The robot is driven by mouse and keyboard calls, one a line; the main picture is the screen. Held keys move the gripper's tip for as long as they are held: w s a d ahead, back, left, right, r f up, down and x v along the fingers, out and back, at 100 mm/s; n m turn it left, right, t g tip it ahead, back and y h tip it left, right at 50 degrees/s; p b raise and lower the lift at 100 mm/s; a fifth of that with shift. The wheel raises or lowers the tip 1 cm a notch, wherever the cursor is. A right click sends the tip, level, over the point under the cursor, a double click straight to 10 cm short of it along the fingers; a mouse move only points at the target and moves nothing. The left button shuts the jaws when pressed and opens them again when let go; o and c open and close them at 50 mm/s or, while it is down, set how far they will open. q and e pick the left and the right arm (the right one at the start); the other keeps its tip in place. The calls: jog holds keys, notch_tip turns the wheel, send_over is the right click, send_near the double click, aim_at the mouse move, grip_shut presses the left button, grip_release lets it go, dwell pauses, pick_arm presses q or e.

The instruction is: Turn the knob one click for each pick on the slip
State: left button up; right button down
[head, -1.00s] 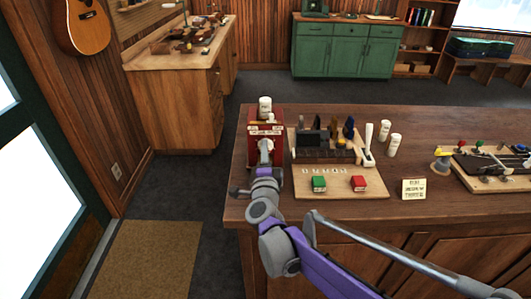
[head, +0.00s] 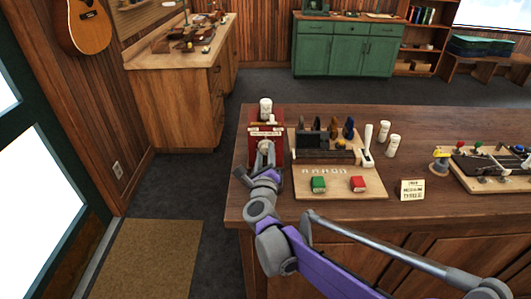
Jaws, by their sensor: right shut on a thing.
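A red box (head: 279,143) stands at the left end of the wooden counter, with a pale label strip across its upper front. My right gripper (head: 265,150) is shut at the front of this box, seemingly on its knob; the gripper hides the knob, so its setting cannot be read. A small cream card (head: 412,190) with dark lettering stands on the counter to the right; its words are too small to read surely. A row of several small pale marks (head: 324,171) lies on the wooden board. I cannot tell which of these is the slip. My left gripper is not in view.
A board with a dark instrument part (head: 490,167) lies at right.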

jog(key=m+p, duration=0.1)
jog(key=m, duration=0.4)
jog(key=shift+r+m, duration=0.1)
jog(key=shift+m, duration=0.3)
dwell(0.4)
jog(key=shift+c, duration=2.2)
grip_release()
jog(key=s, duration=1)
jog(key=shift+s+a+b, duration=0.2)
jog(key=shift+s+b, duration=0.15)
jog(key=shift+s, duration=0.05)
